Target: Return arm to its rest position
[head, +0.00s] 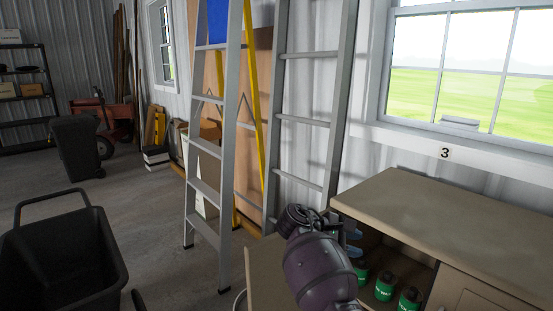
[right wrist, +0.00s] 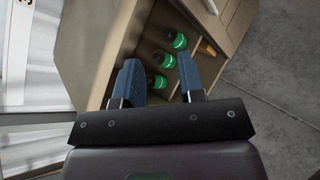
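My right arm reaches in from the bottom of the head view toward the open front of a tan cabinet (head: 450,215). My right gripper (head: 354,242) has blue finger pads and sits at the opening, partly hidden by the arm. In the right wrist view the gripper (right wrist: 160,80) is open, its fingers apart with nothing held between them. Three green bottles with dark tops, one of them (head: 385,287), stand in the cabinet's compartment beyond the fingers. They also show in the right wrist view, one clearly (right wrist: 175,40). My left gripper is not in view.
An open cabinet door (head: 266,272) stands left of my right arm. A stepladder (head: 208,192) and a taller ladder (head: 305,120) stand behind it. A black cart (head: 55,262) is at lower left, a dark bin (head: 76,148) beyond. Floor between cart and stepladder is clear.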

